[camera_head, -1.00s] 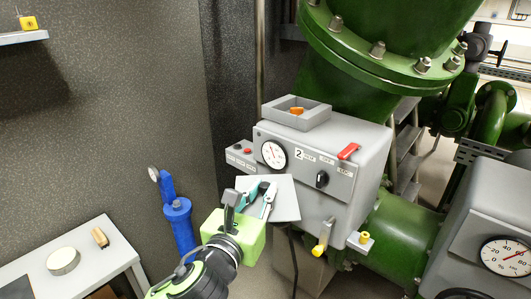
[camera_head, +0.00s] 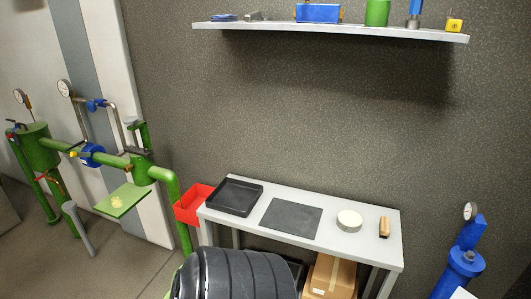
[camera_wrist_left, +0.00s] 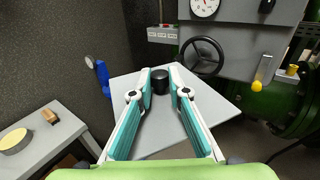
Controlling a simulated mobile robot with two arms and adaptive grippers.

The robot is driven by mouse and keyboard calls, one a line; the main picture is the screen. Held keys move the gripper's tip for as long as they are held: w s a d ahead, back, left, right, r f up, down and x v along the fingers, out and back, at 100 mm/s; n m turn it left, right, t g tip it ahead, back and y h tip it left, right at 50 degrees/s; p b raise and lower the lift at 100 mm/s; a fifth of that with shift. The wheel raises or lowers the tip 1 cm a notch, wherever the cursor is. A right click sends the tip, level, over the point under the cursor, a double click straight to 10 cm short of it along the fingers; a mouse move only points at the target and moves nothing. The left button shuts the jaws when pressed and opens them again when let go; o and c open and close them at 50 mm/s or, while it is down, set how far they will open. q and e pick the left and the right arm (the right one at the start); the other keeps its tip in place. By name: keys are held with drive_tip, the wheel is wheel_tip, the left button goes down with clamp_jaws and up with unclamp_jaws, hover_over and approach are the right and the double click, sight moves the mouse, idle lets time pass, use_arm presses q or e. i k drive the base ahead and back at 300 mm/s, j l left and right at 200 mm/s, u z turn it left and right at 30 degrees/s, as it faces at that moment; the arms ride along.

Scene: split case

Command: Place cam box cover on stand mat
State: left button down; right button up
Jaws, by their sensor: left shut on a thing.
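The cam box cover (camera_wrist_left: 203,110) is a flat grey plate with a black knob (camera_wrist_left: 160,80). In the left wrist view my left gripper (camera_wrist_left: 160,76) is shut on the knob, with one teal finger on each side. The plate spreads out beyond and beside the fingers, in front of the grey machine box. The dark rectangular mat (camera_head: 291,218) lies flat and bare on the light grey table (camera_head: 350,251) in the head view. My left gripper is outside the head view, and my right gripper shows in neither view.
On the table a black tray (camera_head: 235,196) is left of the mat; a round pale disc (camera_head: 349,220) and a brush (camera_head: 384,227) are right of it. A red bin (camera_head: 193,204) is at the table's left end. A shelf (camera_head: 330,29) hangs above. A handwheel (camera_wrist_left: 202,55) is on the machine.

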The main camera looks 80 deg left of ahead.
sight(291, 216)
drive_tip(key=u, duration=1.9)
drive_tip(key=i+l+u, duration=0.15)
drive_tip(key=l, duration=0.2)
drive_tip(key=i+l+u, duration=0.35)
drive_tip(key=l, duration=0.4)
drive_tip(key=i+l+u, duration=0.15)
drive_tip(key=l, duration=0.3)
drive_tip(key=i, duration=0.05)
